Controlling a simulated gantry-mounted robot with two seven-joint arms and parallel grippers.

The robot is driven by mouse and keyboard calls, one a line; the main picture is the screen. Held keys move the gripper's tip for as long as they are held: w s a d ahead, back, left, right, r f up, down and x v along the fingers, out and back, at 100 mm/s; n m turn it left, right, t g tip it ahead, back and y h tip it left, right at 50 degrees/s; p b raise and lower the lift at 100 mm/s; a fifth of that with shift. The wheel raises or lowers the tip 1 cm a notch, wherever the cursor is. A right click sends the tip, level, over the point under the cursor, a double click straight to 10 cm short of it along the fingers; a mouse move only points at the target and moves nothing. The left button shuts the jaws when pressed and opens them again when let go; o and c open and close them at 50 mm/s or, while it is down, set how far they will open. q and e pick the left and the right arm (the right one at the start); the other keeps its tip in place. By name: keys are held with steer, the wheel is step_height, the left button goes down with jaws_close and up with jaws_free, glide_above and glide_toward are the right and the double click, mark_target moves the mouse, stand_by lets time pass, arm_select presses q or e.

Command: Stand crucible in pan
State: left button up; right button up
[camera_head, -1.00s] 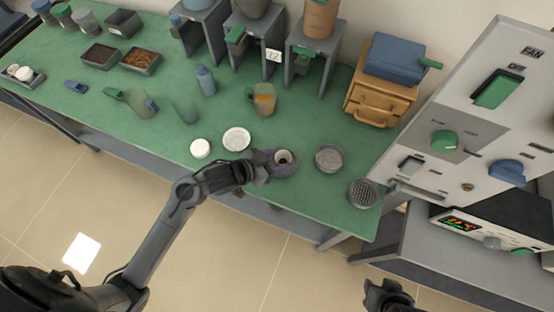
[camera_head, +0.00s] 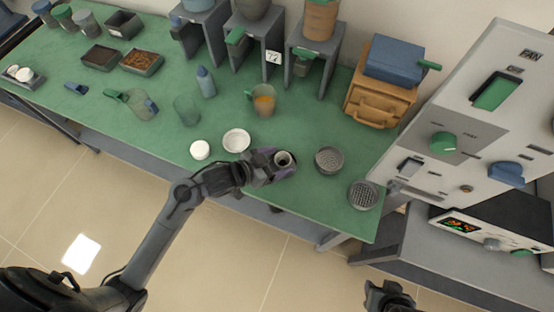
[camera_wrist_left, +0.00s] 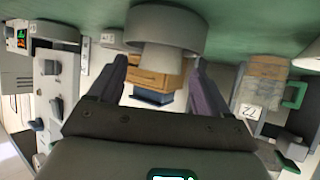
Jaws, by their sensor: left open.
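The crucible (camera_head: 284,158) is a small pale cup near the front edge of the green bench. In the left wrist view, which is upside down, the crucible (camera_wrist_left: 157,57) stands upright within a wider grey round pan (camera_wrist_left: 163,24) resting on the bench. In the head view my gripper hides much of that pan. My left gripper (camera_head: 277,168) is open, with its purple fingers to either side of the crucible. Both fingers also show in the wrist view (camera_wrist_left: 157,82), apart from the crucible. My right gripper (camera_head: 388,296) is at the bottom edge, small and dark.
A white dish (camera_head: 237,140) and white round lid (camera_head: 200,149) lie left of my gripper. A beaker with orange contents (camera_head: 263,101) stands behind. A furnace panel (camera_head: 470,130) rises at right.

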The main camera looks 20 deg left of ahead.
arm_select(q)
steer(key=p+v, duration=0.3)
steer(key=v, duration=0.9)
steer(key=s+f+n+g+y, duration=0.4)
steer(key=s+g, duration=0.3)
steer(key=s, duration=0.4)
steer(key=shift+a+f+y, duration=0.4)
steer(key=shift+f+y, duration=0.2)
steer(key=shift+y, duration=0.3)
